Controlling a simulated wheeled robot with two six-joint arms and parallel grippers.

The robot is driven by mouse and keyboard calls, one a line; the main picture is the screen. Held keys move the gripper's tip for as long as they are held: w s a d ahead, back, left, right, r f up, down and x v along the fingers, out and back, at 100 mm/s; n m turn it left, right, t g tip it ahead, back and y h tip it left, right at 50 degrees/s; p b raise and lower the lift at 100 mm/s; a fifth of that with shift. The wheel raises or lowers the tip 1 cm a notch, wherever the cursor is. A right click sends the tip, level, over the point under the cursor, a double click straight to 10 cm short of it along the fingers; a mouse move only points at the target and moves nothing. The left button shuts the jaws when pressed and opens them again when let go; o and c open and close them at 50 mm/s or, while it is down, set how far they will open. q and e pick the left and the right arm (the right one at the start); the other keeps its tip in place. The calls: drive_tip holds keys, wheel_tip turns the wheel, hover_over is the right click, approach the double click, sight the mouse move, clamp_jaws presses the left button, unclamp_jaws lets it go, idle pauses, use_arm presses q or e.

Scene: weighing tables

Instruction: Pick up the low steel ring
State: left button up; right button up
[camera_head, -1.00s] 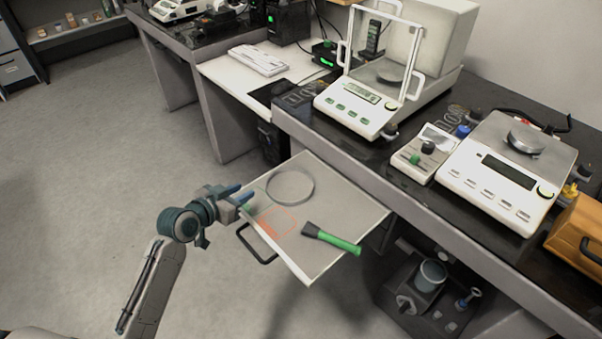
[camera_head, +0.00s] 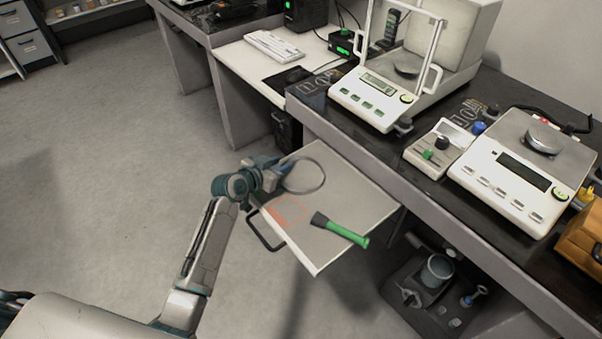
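The low steel ring (camera_head: 319,187) lies flat on a pull-out board (camera_head: 366,208) below the dark bench. My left gripper (camera_head: 284,167) is at the ring's left side, and its blue fingers overlap the left rim in the camera_head view. The fingers look apart. The gripper hides that part of the rim, so I cannot tell whether the fingers touch it or straddle it. My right gripper is not in view.
A green-handled tool with a dark head (camera_head: 341,230) lies on the board, right of an orange outline (camera_head: 289,211). A black handle (camera_head: 264,232) is on the board's front edge. Balances (camera_head: 522,170) stand on the bench above. Open floor lies left.

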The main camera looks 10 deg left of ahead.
use_arm(q)
clamp_jaws()
drive_tip(key=shift+s, duration=0.1)
idle(0.4)
